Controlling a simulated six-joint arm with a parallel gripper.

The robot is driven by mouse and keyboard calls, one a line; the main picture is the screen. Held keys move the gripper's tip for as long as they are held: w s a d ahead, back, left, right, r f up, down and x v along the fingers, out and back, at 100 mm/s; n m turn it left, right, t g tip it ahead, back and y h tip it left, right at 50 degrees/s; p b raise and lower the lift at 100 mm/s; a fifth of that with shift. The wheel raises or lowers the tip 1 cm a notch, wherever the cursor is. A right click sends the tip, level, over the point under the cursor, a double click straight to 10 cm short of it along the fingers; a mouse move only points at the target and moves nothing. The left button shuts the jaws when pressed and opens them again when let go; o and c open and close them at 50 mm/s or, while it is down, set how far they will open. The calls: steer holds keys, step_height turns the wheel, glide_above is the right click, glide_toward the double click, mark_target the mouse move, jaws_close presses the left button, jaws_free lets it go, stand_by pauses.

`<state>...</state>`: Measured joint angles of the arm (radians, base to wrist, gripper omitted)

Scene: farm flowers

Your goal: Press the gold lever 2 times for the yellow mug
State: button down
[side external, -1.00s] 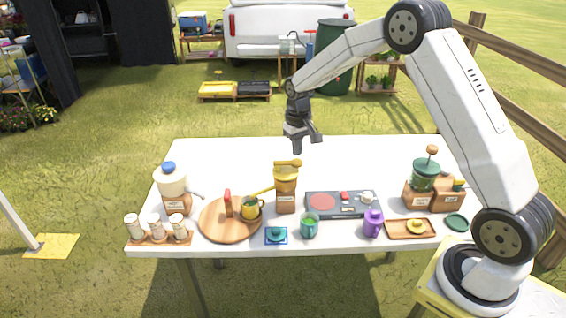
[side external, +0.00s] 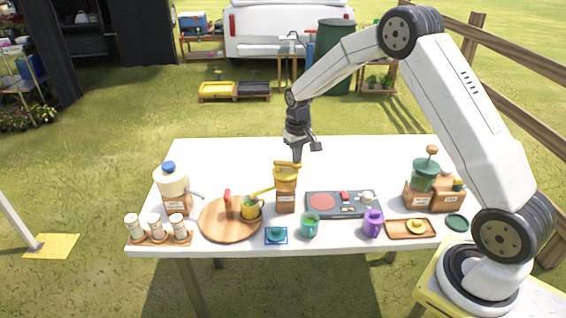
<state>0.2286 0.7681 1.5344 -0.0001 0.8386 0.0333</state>
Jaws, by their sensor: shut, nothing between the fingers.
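A gold-topped dispenser (side external: 286,184) with a wooden lower body stands at the middle of the table. Its gold lever (side external: 284,165) lies across the top. A gold spout (side external: 263,190) slants down left toward the yellow mug (side external: 250,210), which stands on the round wooden board (side external: 222,231). My gripper (side external: 297,160) is shut and empty, pointing down at the lever's right end. Its tip overlaps that end in the picture; I cannot tell for certain whether they touch. The inside of the mug is too small to read.
A white dispenser (side external: 172,182) and shakers (side external: 156,226) stand left. A hotplate (side external: 342,204), teal mug (side external: 310,226) and purple mug (side external: 373,224) stand right of the gold dispenser. A green-topped grinder (side external: 424,178) stands farther right. The table's back half is clear.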

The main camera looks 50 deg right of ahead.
steer(key=shift+f, duration=0.4)
steer(key=shift+r, duration=1.75)
steer(key=shift+r, duration=0.1)
stand_by(1.5)
steer(key=shift+r, duration=2.9)
steer(key=s+a+f+n+t, duration=0.1)
steer(key=s+a+f, duration=0.1)
steer(key=s+a, duration=0.4)
steer(key=s+a+f+n+t, duration=0.1)
steer(key=s+a, duration=0.4)
steer(key=s, duration=1.1)
steer(key=shift+a+f+n+t, duration=0.3)
steer(key=shift+a+f+n, duration=0.05)
steer(key=shift+n, duration=0.15)
